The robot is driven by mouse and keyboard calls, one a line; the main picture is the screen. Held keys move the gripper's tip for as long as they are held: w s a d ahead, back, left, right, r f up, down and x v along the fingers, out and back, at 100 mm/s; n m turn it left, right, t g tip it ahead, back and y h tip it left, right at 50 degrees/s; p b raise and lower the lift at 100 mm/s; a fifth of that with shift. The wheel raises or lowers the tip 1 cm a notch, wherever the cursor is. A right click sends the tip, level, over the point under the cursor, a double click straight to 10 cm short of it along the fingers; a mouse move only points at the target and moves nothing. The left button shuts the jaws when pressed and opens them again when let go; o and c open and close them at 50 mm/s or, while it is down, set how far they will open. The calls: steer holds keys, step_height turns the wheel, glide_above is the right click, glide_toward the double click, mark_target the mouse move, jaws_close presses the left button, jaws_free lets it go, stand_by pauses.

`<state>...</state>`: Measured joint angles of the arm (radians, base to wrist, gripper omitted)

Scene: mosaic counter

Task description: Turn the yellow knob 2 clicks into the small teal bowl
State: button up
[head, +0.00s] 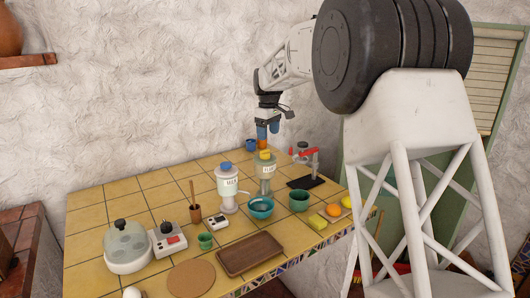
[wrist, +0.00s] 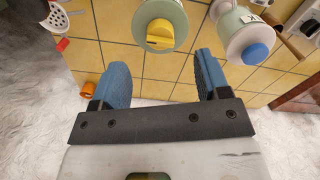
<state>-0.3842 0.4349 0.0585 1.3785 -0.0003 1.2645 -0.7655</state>
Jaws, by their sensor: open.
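The yellow knob (head: 265,155) sits on top of a pale green dispenser (head: 266,171) near the back of the counter. In the wrist view the knob (wrist: 160,35) shows from above with a raised grip bar. The small teal bowl (head: 260,209) stands on the tiles in front of the dispenser; I cannot make it out in the wrist view. My gripper (head: 267,134) points down with blue fingers, above the knob. In the wrist view its fingers (wrist: 162,66) are spread and empty, and the knob lies beyond the tips, apart from them.
A dispenser with a blue knob (head: 226,167) stands close to the left. A red-levered device (head: 304,155) on a black base stands to the right. An orange cup (wrist: 88,90) is behind.

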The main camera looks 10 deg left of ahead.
mark_target(265, 151)
steer(key=shift+w+a+f, duration=0.4)
steer(key=shift+w+a, duration=0.1)
steer(key=shift+a, duration=0.2)
steer(key=shift+f, duration=0.1)
steer(key=shift+f, duration=3.8)
steer(key=c, duration=0.9)
